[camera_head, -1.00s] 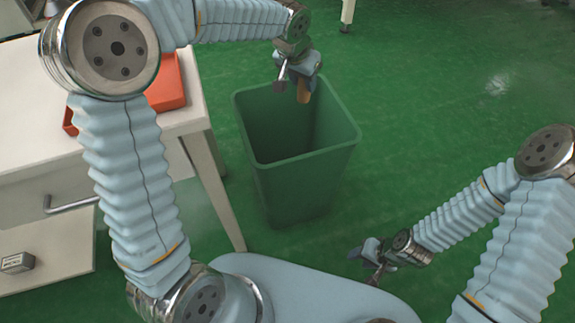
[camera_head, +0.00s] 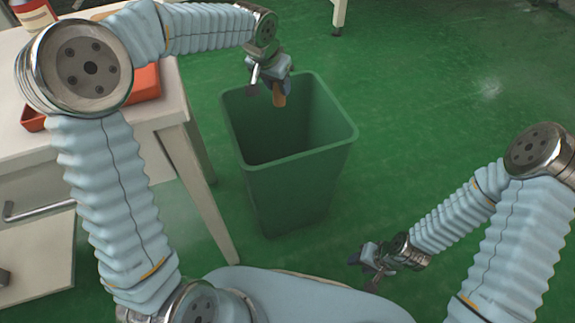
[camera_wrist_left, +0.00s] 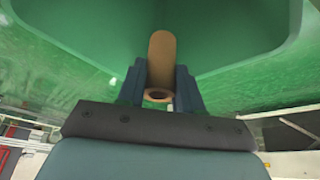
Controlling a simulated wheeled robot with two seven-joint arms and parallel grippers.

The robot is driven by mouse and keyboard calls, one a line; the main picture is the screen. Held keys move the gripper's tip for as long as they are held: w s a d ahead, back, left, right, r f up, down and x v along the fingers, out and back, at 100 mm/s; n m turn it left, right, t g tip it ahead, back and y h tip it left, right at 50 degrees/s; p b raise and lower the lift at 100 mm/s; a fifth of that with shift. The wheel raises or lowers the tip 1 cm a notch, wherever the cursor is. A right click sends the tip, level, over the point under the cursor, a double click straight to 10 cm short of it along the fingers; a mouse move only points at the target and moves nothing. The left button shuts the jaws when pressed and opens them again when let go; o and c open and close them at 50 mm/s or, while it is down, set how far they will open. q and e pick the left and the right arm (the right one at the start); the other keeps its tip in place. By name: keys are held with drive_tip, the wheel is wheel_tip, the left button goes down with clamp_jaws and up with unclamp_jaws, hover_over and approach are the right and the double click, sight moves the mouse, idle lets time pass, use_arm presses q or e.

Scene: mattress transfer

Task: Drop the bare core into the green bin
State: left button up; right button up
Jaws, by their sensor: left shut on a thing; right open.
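The bare core is a short brown cardboard tube (camera_head: 279,97). My left gripper (camera_head: 268,87) is shut on it and holds it at the back rim of the green bin (camera_head: 297,190), with the tube over the bin's opening. In the left wrist view the tube (camera_wrist_left: 161,62) sits between the two blue fingers (camera_wrist_left: 160,88), its hollow end toward the camera, with the green bin wall (camera_wrist_left: 245,35) beyond. My right gripper (camera_head: 368,272) is open and empty, low to the right of the bin.
A white table (camera_head: 185,105) with an orange tray (camera_head: 146,83) and a drawer stands left of the bin. A red bottle (camera_head: 32,10) is at the table's far left. The green floor (camera_head: 440,120) right of the bin is clear.

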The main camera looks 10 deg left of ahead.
use_arm(q)
drive_tip(key=o, duration=1.1)
drive_tip(key=shift+r, duration=0.1)
drive_tip(key=p+v, duration=0.1)
drive_tip(key=v, duration=1.2)
drive_tip(key=shift+s+a+r+p, duration=0.1)
drive_tip(key=shift+s+r+p, duration=0.15)
drive_tip(key=shift+p, duration=0.1)
